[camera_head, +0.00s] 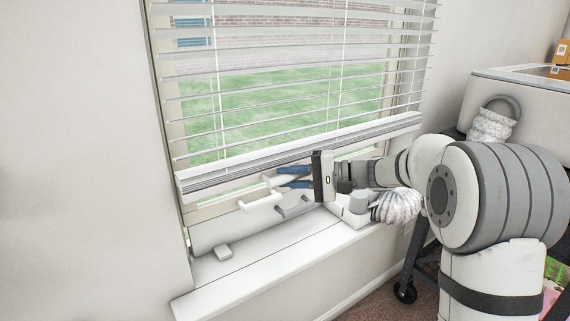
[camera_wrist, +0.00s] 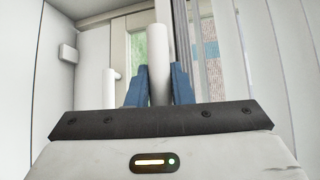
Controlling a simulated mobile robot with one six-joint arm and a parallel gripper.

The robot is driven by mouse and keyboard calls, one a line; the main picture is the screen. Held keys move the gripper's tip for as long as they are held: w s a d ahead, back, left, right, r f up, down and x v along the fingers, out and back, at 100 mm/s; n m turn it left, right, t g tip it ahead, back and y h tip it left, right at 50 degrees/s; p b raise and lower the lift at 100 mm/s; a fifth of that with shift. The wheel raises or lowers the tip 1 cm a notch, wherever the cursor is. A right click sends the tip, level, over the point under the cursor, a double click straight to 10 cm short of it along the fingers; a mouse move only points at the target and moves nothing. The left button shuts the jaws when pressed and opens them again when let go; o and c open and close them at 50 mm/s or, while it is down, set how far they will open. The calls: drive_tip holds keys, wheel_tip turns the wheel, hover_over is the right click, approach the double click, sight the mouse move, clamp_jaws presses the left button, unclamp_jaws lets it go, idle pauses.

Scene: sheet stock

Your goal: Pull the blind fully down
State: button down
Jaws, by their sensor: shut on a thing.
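The white slatted blind (camera_head: 290,75) covers most of the window with its slats apart. Its thick bottom rail (camera_head: 240,170) hangs a little above the sill, tilted in the picture, with a strip of window showing below it. My gripper (camera_head: 285,178) is at the rail's lower edge with its blue fingers pointing left. In the wrist view the fingers are shut on a white bar handle (camera_wrist: 158,55). The handle's join to the rail is hidden. A second white handle (camera_head: 260,201) is just below and left of the fingers, apart from them.
A grey window latch (camera_head: 293,208) sits low on the frame behind my gripper. A cart (camera_head: 500,85) with small boxes (camera_head: 563,51) stands at the right, near my arm.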

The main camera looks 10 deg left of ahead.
wheel_tip(320, 180, down, 15)
drive_tip(key=b, duration=0.7)
drive_tip(key=shift+f, duration=0.15)
drive_tip(key=shift+s+f, duration=0.1)
drive_tip(key=shift+s, duration=0.05)
drive_tip(key=c, duration=1.5)
unclamp_jaws()
drive_tip(key=shift+c, duration=0.2)
drive_tip(key=shift+o, duration=1.2)
drive_tip(key=shift+r, duration=0.2)
drive_tip(key=shift+d, duration=0.15)
drive_tip(key=d+p, duration=0.2)
drive_tip(key=d, duration=0.5)
drive_tip(key=shift+d+r, duration=0.25)
drive_tip(key=shift+r, duration=0.2)
drive_tip(key=shift+r, duration=0.1)
